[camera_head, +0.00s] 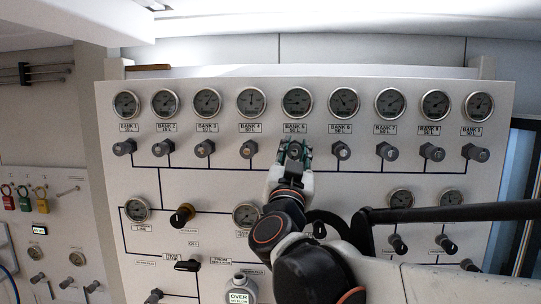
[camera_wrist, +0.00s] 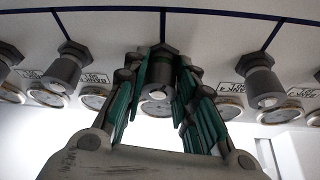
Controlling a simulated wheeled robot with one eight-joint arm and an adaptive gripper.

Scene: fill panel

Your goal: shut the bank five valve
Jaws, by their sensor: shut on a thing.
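The bank five valve (camera_head: 294,150) is a grey knob on the white panel, below the label "BANK 5 50 L" and its round gauge (camera_head: 298,102). My gripper (camera_head: 294,155) reaches up to it from below, with green-padded fingers on both sides of the knob. In the wrist view the grey valve body (camera_wrist: 158,78) sits between the green pads of my gripper (camera_wrist: 161,85), and they are shut on it. Part of the knob is hidden by the fingers. I cannot tell from these frames how far the valve is turned.
The bank four valve (camera_head: 249,149) and bank six valve (camera_head: 341,150) stand close on either side. Several more valves and gauges line the row. My arm covers the lower middle panel.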

